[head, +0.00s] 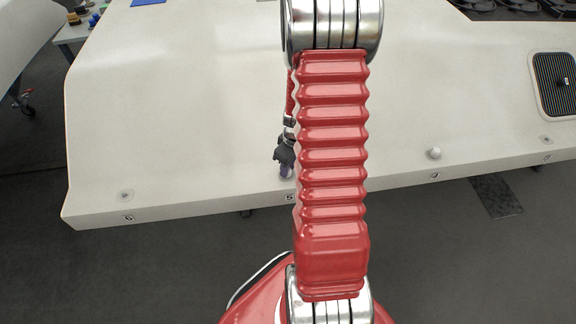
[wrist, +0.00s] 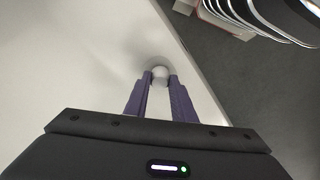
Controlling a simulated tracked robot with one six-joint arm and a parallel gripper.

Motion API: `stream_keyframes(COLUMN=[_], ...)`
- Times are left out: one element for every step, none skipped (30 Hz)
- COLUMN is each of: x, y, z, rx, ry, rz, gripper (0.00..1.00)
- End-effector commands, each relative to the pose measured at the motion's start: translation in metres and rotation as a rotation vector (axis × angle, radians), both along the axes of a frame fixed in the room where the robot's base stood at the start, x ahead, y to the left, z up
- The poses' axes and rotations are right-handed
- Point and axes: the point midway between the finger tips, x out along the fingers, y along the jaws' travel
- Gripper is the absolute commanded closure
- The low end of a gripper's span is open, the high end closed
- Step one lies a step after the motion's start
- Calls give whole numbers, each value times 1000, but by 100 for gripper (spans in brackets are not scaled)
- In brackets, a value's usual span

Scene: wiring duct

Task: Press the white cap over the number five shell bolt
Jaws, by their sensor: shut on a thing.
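My gripper (wrist: 160,76) is shut on a white cap (wrist: 160,73), which shows as a small round white shape between the purple fingertips. In the head view my gripper (head: 286,171) points down close to the pale shell's front edge, just behind the number five label (head: 289,197). My arm hides part of that spot. The number five bolt is not visible; the cap and fingers cover its place. A shadow surrounds the cap on the shell, and I cannot tell whether it touches.
Another white cap (head: 434,153) stands on the shell (head: 200,110) to the right, behind another label. Small bare bolt spots show at the far left (head: 125,195) and far right (head: 546,140). The shell between is clear.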

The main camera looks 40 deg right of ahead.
Motion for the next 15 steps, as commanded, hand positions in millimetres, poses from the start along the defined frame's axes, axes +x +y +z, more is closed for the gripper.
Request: stream_keyframes(x=[0,0,0,0,0,0,0,0,0,0,0,0,0,0,0], y=[0,0,0,0,0,0,0,0,0,0,0,0,0,0,0], z=[-1,-2,-2,-3,-3,-4,-3,-3,-3,-3,-3,-3,-3,-3,-3], rx=[0,0,0,0,0,-1,-1,-1,-1,0,0,0,0,0,0], ry=[0,0,0,0,0,0,0,0,0,0,0,0,0,0,0], rz=[0,0,0,0,0,0,0,0,0,0,0,0,0,0,0], gripper=[98,98,98,98,98,76,74,72,69,67,65,62,60,58,55])
